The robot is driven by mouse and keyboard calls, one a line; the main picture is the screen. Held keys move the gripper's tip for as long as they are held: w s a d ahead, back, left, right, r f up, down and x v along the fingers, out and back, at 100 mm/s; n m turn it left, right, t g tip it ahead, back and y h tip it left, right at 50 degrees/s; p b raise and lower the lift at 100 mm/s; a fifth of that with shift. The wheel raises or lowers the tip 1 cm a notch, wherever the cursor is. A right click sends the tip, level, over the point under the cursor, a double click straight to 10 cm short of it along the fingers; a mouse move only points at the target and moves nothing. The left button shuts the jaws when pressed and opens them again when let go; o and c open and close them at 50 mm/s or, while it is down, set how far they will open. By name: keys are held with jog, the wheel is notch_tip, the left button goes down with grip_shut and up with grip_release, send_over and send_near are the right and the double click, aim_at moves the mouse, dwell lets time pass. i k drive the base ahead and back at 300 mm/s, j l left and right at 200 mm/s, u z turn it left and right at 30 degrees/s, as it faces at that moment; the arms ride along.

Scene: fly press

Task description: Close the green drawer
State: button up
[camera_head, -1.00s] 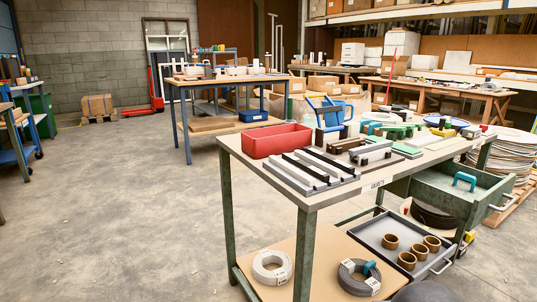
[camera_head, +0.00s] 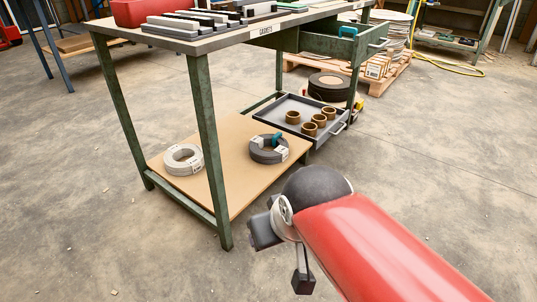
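The green drawer (camera_head: 338,45) is pulled out from under the right end of the workbench top (camera_head: 225,36) in the head view. Its front and grey handle (camera_head: 377,45) face right. A teal item (camera_head: 348,31) lies at its far side. My gripper (camera_head: 283,258) is in the lower middle of the view, in front of the bench and well apart from the drawer. Its two dark fingers are spread, with nothing seen between them.
A grey lower drawer (camera_head: 277,112) stands out under the green one and holds several brown rings. A lower shelf (camera_head: 225,150) carries two coils. A pallet (camera_head: 385,78) stands behind the drawers. The floor at right is open.

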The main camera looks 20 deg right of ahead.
aim_at(332, 35)
jog(key=z, duration=1.25)
